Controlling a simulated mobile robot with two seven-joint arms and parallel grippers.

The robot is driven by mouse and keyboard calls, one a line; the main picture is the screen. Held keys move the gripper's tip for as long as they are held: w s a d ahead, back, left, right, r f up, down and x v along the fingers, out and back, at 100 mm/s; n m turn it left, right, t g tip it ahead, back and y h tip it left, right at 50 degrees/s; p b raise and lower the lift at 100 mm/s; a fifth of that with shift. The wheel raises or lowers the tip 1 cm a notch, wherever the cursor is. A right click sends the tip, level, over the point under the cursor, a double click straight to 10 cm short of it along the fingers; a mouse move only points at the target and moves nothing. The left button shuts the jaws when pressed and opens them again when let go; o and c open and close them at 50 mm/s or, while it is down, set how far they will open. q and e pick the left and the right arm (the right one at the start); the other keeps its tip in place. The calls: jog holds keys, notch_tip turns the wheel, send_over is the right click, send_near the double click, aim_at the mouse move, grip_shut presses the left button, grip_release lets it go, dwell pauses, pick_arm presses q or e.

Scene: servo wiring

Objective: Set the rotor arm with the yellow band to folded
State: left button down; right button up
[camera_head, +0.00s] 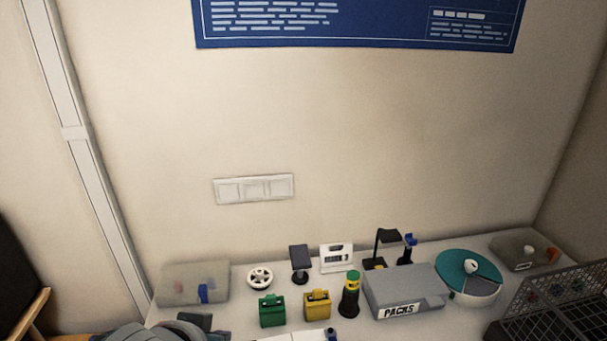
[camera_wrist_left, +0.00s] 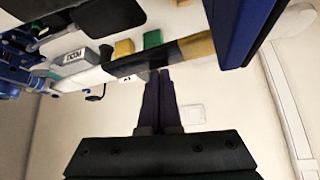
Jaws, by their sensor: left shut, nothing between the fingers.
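In the head view, a black post (camera_head: 378,247) with a bent arm at its top and a yellow mark near its foot stands behind the grey PACKS box. It looks like the yellow-banded rotor arm, but it is small and its lower part is partly hidden. A similar black piece with a blue part (camera_head: 408,247) stands just right of it. In the left wrist view, my left gripper (camera_wrist_left: 158,76) is shut and empty, with its fingers in front of the wall and table edge. My right gripper is not in view.
The grey PACKS box (camera_head: 398,293) blocks the front of the posts. A black bottle (camera_head: 349,300), yellow box (camera_head: 317,306) and green box (camera_head: 272,312) stand to the left. A teal round container (camera_head: 468,272) and mesh basket (camera_head: 560,300) are at right.

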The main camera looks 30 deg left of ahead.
pick_arm(q)
jog(key=shift+s+d, duration=0.45)
jog(key=shift+s, duration=0.1)
jog(key=shift+d, duration=0.1)
jog(key=shift+w+d, duration=0.4)
jog(key=shift+w, duration=0.25)
